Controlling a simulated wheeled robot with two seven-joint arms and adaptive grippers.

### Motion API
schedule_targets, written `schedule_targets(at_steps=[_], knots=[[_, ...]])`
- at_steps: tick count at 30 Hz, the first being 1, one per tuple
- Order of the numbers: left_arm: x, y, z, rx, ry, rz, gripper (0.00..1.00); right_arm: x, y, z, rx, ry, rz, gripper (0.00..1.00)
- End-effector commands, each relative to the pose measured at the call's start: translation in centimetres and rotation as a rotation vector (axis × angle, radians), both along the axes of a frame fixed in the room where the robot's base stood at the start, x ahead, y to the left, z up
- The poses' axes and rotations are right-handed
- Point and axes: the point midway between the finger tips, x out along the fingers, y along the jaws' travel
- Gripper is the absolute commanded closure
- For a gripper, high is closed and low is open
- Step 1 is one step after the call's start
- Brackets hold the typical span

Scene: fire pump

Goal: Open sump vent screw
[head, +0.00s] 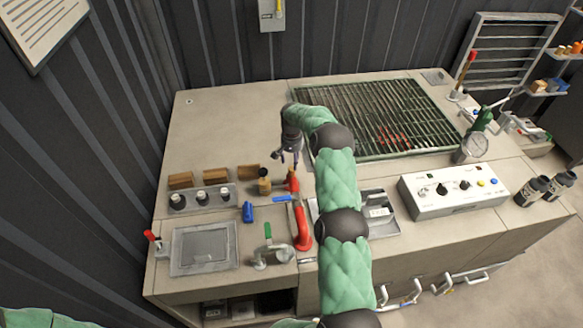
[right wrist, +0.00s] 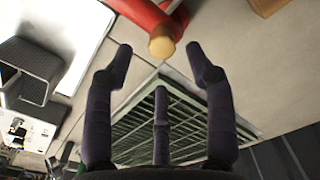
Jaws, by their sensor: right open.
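My right gripper (head: 286,157) hangs from the green-sleeved arm over the middle of the bench, fingers pointing down. In the right wrist view its dark fingers (right wrist: 160,52) are spread apart with nothing between them. A red fitting (head: 293,180) stands just below the fingers. The right wrist view shows a red pipe part (right wrist: 143,14) with a round brass end (right wrist: 161,46) beyond the gap between the fingertips; contact cannot be told. A brass-and-dark fitting (head: 264,183) stands to its left. Which part is the sump vent screw cannot be told for sure. My left gripper is out of view.
A red curved pipe (head: 302,228), a blue-handled valve (head: 283,199) and a green-handled valve (head: 268,235) stand nearby. A metal grate (head: 385,105) lies behind. A white control box (head: 453,190) is at right. The back left bench top is clear.

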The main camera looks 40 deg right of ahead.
Motion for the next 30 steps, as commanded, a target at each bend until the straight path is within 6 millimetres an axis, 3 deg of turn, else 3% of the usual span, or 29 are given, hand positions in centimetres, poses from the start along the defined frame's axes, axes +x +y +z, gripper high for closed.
schedule_targets(at_steps=[3, 9, 21, 23, 27, 30], knots=[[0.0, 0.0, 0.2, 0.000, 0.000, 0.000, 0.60, 0.0, 0.0, -2.1, 0.000, 0.001, 0.000, 0.45], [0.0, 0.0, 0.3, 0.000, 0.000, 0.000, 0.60, 0.0, 0.0, -4.3, -0.001, 0.001, 0.000, 0.45], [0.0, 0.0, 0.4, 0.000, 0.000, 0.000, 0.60, 0.0, 0.0, -5.0, -0.001, -0.001, 0.000, 0.45], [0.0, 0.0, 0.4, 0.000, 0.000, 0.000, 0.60, 0.0, 0.0, -5.0, -0.001, -0.001, 0.000, 0.56], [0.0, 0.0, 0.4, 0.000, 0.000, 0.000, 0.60, 0.0, 0.0, -5.0, 0.000, 0.000, 0.000, 0.96], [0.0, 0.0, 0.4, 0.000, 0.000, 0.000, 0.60, 0.0, 0.1, -5.1, 0.001, 0.002, 0.001, 1.00]])
